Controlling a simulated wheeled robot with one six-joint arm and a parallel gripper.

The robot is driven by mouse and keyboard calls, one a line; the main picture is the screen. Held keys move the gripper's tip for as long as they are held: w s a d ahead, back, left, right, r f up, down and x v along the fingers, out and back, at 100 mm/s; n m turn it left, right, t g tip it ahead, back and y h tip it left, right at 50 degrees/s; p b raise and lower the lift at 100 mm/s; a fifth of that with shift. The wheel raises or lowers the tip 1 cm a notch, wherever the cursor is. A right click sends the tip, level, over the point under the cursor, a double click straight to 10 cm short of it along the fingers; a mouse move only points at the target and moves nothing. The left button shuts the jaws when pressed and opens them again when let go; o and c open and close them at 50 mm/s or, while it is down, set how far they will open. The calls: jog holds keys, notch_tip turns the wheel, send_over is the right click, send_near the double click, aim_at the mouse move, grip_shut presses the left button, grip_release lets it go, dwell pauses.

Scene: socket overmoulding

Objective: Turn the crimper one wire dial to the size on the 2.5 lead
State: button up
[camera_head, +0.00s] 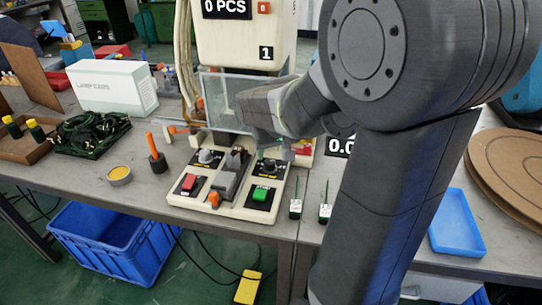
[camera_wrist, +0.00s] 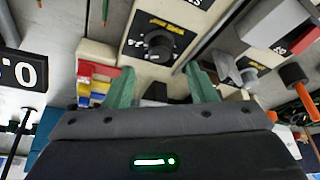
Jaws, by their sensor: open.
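Crimper one (camera_head: 246,35) is a cream machine marked 1, with a 0 PCS display. Its base panel (camera_head: 226,207) carries a left dial (camera_head: 208,157) and a right dial (camera_head: 268,167), each on a black plate. My gripper (camera_wrist: 159,68) is open and empty. In the wrist view a dark round dial (camera_wrist: 157,45) on a black plate with yellow lettering shows beyond and between its green fingers, apparently untouched. The dial's setting is too small to read.
A red button (camera_head: 189,182), a green button (camera_head: 261,194) and an orange-tipped lever (camera_head: 214,199) sit on the panel. A clear guard (camera_head: 226,93) hangs above it. Red, yellow and blue parts (camera_wrist: 93,82) are close beside the left finger. A blue tray (camera_head: 457,222) lies at right.

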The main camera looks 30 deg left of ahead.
aim_at(270, 162)
jog(key=v, duration=0.7)
jog(key=shift+r+p, duration=0.25)
jog(key=shift+p, duration=0.2)
jog(key=shift+s, duration=0.1)
jog(key=b+x, duration=0.2)
jog(key=x, duration=1.2)
jog(key=shift+d, duration=0.1)
jog(key=shift+r, duration=0.1)
